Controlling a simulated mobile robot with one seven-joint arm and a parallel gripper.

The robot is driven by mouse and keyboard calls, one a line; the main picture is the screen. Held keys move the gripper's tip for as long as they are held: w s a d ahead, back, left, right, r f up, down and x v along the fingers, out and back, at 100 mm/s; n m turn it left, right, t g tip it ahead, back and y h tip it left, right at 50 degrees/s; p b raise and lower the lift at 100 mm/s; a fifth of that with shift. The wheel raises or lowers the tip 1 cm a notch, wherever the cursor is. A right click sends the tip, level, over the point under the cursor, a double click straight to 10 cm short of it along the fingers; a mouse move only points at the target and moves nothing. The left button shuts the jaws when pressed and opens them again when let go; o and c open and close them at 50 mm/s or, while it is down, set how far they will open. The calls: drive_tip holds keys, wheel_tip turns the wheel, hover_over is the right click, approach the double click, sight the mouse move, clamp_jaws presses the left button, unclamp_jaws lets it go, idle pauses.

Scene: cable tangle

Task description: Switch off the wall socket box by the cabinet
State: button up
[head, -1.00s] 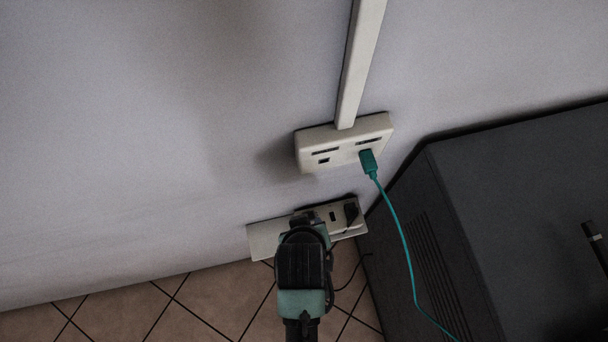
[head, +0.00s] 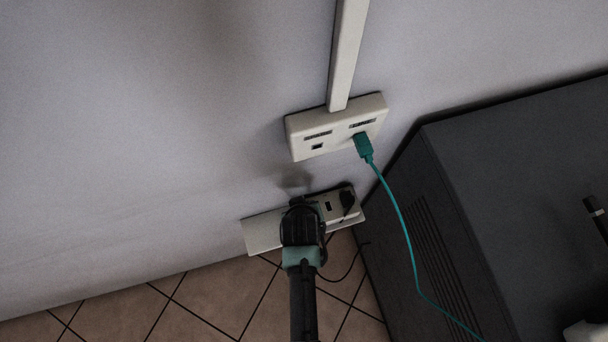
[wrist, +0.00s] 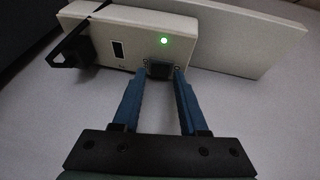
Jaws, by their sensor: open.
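The low white socket box (head: 337,208) is on the wall just above the floor, beside the dark cabinet (head: 455,230). In the wrist view the box (wrist: 125,28) shows a black plug (wrist: 72,46), an empty dark slot (wrist: 118,49), a lit green light (wrist: 164,41) and a small dark switch (wrist: 160,69). My gripper (head: 303,205) is in front of the box's left part in the head view and hides the switch there. In the wrist view my gripper (wrist: 159,76) is open, its blue fingertips on either side of the switch. I cannot tell whether they touch the box.
A second white wall box (head: 337,128) sits higher, below a vertical trunking (head: 347,55). A teal plug (head: 363,146) and cable (head: 408,225) run from it across the cabinet's front. A thin black cable (head: 350,268) hangs near the floor. The wall to the left is clear.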

drive_tip(key=shift+f, duration=0.1)
clamp_jaws()
idle(0.3)
drive_tip(key=shift+w+d+y+p, duration=0.1)
drive_tip(key=shift+d+y+p, duration=0.15)
drive_tip(key=shift+y+p, duration=0.25)
drive_tip(key=shift+w+d+m+g+y, duration=0.1)
drive_tip(key=shift+d+m+g+y, duration=0.15)
drive_tip(key=shift+y, duration=0.35)
drive_tip(key=shift+d+m+g+y, duration=0.15)
drive_tip(key=shift+g+y, duration=0.2)
drive_tip(key=shift+y, duration=0.25)
drive_tip(key=shift+a, duration=0.1)
unclamp_jaws()
